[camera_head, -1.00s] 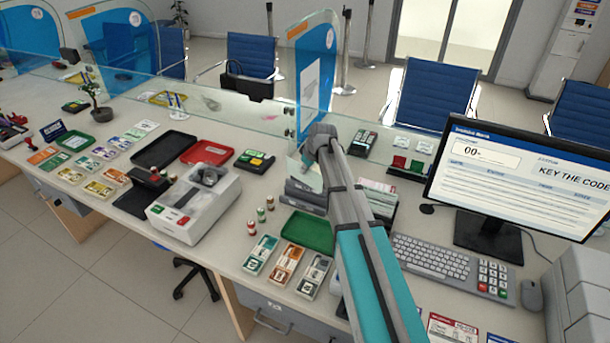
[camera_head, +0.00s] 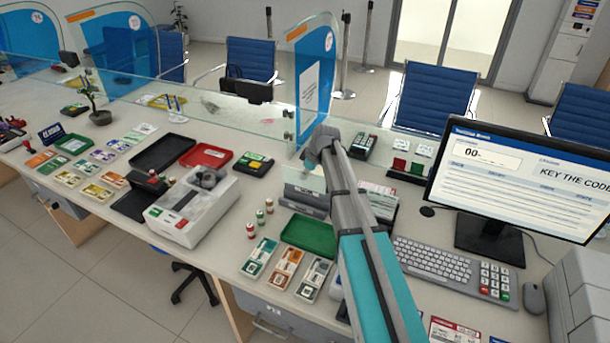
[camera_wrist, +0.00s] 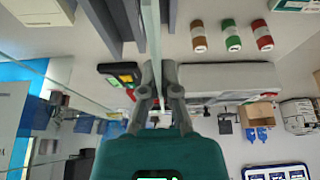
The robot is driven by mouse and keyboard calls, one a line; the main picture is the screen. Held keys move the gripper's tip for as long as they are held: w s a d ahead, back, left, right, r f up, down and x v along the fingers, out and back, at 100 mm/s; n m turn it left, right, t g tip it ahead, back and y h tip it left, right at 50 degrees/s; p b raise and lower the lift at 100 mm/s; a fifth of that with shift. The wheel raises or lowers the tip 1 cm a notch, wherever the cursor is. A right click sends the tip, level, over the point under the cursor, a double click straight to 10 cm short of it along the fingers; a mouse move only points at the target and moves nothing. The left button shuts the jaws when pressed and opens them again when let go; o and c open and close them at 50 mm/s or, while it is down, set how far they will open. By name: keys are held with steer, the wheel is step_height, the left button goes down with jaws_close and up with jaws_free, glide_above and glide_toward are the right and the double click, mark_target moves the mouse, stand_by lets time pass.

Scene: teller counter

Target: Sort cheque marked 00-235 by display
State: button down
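My gripper (camera_wrist: 158,72) is shut on a thin pale sheet (camera_wrist: 153,35), seen edge-on in the wrist view; it looks like a cheque. Its marking cannot be read. In the head view the sheet (camera_head: 313,178) hangs below the arm's end, over or beside a grey slotted rack (camera_head: 303,198); I cannot tell whether they touch. The arm hides part of the rack. The monitor (camera_head: 520,180) shows "00-" in a field and "KEY THE CODE". A keypad (camera_head: 496,281) with a green key stands below it, beside the keyboard (camera_head: 437,262).
A counting machine (camera_head: 192,208) stands to the left. A glass screen (camera_head: 312,85) rises behind the gripper. A card terminal (camera_head: 363,145) stands behind the arm.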

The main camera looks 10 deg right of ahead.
mark_target(305, 193)
steer(key=shift+f, duration=0.25)
steer(key=shift+f+b, duration=4.25)
steer(key=shift+b, duration=0.2)
steer(key=shift+f, duration=0.15)
steer(key=c, duration=0.7)
jaws_free()
steer(key=shift+r+p, duration=3.4)
steer(key=shift+r, duration=0.15)
